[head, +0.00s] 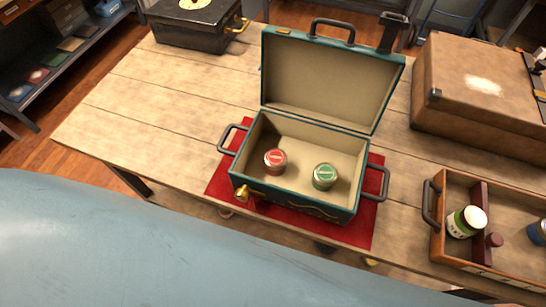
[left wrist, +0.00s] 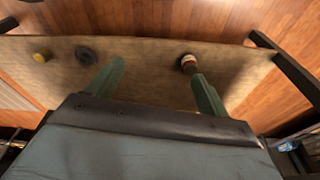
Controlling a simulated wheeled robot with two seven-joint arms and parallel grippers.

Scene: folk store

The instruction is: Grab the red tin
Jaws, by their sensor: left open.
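The red tin (head: 275,161) stands upright inside the open teal case (head: 296,197), in its left half. A green tin (head: 325,176) stands to its right in the same case, apart from it. My left gripper (left wrist: 158,69) shows only in the left wrist view, with its two green fingers wide apart and nothing between them. My right gripper is in neither view.
The case's lid (head: 330,85) stands raised at the back. A red mat (head: 350,230) lies under it. A wooden tray (head: 438,245) with jars is right, a brown case (head: 480,95) back right, a black box (head: 190,32) back left. The table's left (head: 150,95) is clear.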

